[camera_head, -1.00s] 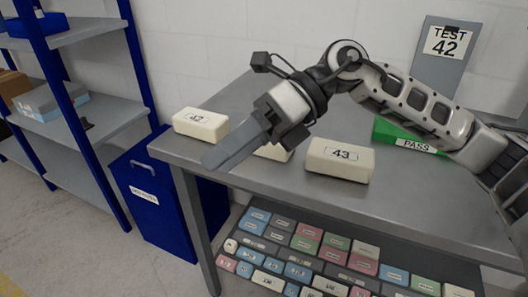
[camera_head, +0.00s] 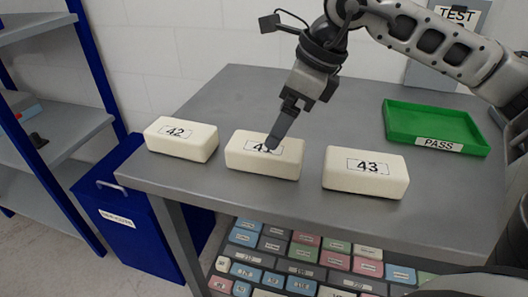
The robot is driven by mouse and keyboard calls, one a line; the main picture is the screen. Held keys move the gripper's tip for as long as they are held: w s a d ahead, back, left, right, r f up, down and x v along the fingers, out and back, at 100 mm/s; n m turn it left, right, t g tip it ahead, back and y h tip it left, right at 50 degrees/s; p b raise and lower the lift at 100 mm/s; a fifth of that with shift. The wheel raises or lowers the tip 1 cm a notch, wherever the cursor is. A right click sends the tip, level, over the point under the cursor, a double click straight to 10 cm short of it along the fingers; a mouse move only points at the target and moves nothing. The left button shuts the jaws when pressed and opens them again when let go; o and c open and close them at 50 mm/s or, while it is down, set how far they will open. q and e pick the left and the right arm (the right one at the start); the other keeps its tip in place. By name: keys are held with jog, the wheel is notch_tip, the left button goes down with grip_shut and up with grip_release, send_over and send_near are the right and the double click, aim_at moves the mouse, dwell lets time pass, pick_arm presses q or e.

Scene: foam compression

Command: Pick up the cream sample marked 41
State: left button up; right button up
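Three cream blocks lie in a row along the front of the grey table. The left one (camera_head: 181,139) is marked 42 and the right one (camera_head: 366,172) is marked 43. The middle cream block (camera_head: 262,165) has a label starting with 4; its second digit is partly hidden by my finger, so 41 is not fully readable. My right gripper (camera_head: 274,146) comes in from the upper right and points down, its tip at the middle block's label. Its fingers overlap in this view, and I cannot tell whether they touch the block. My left gripper is out of view.
A blue bin (camera_head: 141,236) and a shelf rack (camera_head: 70,123) are at the left. Several small coloured blocks lie on the shelf below. The table behind the blocks is clear.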

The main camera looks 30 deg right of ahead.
aim_at(266, 149)
jog(key=x, duration=0.8)
jog(key=shift+w+f, duration=0.25)
jog(key=shift+f, duration=0.1)
jog(key=c, duration=1)
